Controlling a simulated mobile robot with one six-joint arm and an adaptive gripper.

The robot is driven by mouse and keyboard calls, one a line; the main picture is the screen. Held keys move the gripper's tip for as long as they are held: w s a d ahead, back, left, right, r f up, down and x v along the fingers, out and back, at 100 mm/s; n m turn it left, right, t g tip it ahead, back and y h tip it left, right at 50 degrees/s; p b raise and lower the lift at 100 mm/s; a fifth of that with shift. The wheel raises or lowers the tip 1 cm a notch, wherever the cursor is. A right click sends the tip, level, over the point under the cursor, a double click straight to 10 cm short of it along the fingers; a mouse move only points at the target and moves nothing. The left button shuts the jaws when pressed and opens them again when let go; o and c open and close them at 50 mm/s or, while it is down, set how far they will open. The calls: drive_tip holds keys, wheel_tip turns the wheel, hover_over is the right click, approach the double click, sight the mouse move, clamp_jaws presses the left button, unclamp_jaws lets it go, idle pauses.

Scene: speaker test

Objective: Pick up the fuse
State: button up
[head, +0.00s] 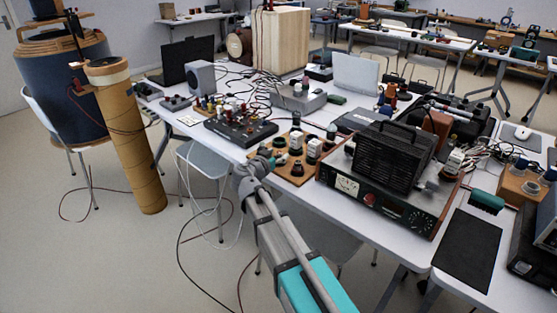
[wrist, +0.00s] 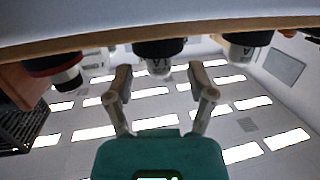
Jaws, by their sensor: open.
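Several fuses stand on a wooden board (head: 290,177) on the table. In the head view, two white ones with dark bases (head: 296,141) (head: 314,149) stand near its middle. My gripper (head: 257,166) is at the board's front left edge. The wrist view looks inverted, with the board (wrist: 100,38) across the top. There, a white and black fuse (wrist: 158,62) with lettering lies in line with the gap between my open, empty fingers (wrist: 160,72). Other fuses show to its left (wrist: 67,78) and right (wrist: 241,50). I cannot tell whether a finger touches anything.
A black panel with knobs (head: 240,132) stands left of the board. A metered instrument (head: 375,197) with a black ribbed box (head: 390,155) on top stands close on the right. A chair (head: 205,168) and loose cables lie below the table edge.

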drive_tip(key=shift+w+d+f, duration=0.1)
drive_tip(key=shift+w+d, duration=0.25)
drive_tip(key=shift+w, duration=0.3)
drive_tip(key=shift+c, duration=0.2)
clamp_jaws()
